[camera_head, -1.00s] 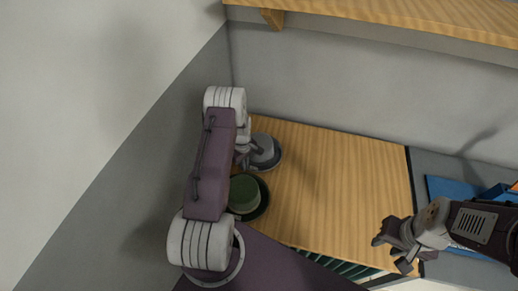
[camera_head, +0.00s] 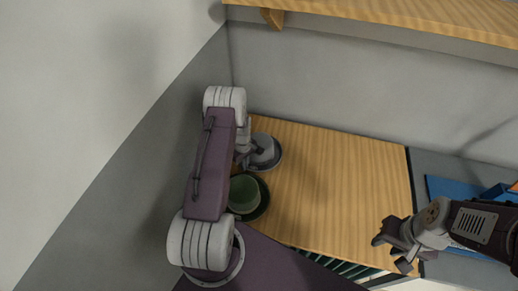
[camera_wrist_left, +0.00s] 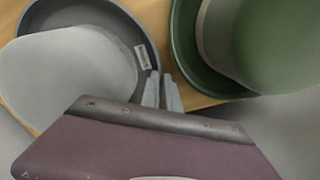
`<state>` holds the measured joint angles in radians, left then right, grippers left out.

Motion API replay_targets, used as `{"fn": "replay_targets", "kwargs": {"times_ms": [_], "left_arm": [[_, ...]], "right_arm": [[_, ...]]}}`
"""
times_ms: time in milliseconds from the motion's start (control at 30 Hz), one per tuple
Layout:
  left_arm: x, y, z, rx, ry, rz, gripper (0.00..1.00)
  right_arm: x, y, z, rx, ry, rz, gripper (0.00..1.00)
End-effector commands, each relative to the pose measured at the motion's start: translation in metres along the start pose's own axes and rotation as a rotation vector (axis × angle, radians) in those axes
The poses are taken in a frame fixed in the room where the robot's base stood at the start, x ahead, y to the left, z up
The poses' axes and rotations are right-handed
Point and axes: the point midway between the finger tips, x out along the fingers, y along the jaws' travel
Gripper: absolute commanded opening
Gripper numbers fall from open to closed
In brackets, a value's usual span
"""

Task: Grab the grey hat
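The grey hat (camera_head: 266,153) lies on the wooden counter near the back left corner. In the left wrist view its rounded crown (camera_wrist_left: 65,75) and dark brim with a small white tag fill the left side. My left gripper (camera_head: 248,157) is at the hat's near left side. In the left wrist view its fingertips (camera_wrist_left: 162,78) are close together at the brim's edge and appear shut on it. The hat still rests on the counter. My right gripper (camera_head: 388,252) is open and empty over the counter's front right edge.
A green hat (camera_head: 244,194) lies just in front of the grey hat, close to my left fingers; it also shows in the left wrist view (camera_wrist_left: 275,40). Walls stand left and behind. A wooden shelf (camera_head: 400,18) hangs above. The counter's middle (camera_head: 330,185) is clear. Blue items (camera_head: 455,190) lie right.

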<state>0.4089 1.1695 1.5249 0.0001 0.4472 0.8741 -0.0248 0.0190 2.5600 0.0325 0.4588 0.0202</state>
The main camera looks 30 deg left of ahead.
Motion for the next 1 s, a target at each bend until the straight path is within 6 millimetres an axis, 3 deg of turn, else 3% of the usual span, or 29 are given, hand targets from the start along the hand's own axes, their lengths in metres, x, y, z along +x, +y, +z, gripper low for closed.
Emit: {"fn": "replay_targets", "kwargs": {"times_ms": [667,767,933,1000], "left_arm": [[-0.003,0.0,0.0,0.0,0.001,0.001,0.0],[-0.012,0.001,-0.001,0.0,0.002,0.003,0.0],[-0.043,0.001,-0.001,0.0,0.004,0.004,0.0],[-0.048,0.019,0.005,0.005,0.004,0.005,0.0]], "right_arm": [[0.001,0.0,0.0,0.0,0.0,0.0,0.36],[0.003,0.0,0.0,0.0,0.0,0.0,0.36],[0.011,0.0,0.001,0.0,0.0,0.0,0.36],[0.015,0.0,0.002,0.0,0.0,0.0,0.36]]}}
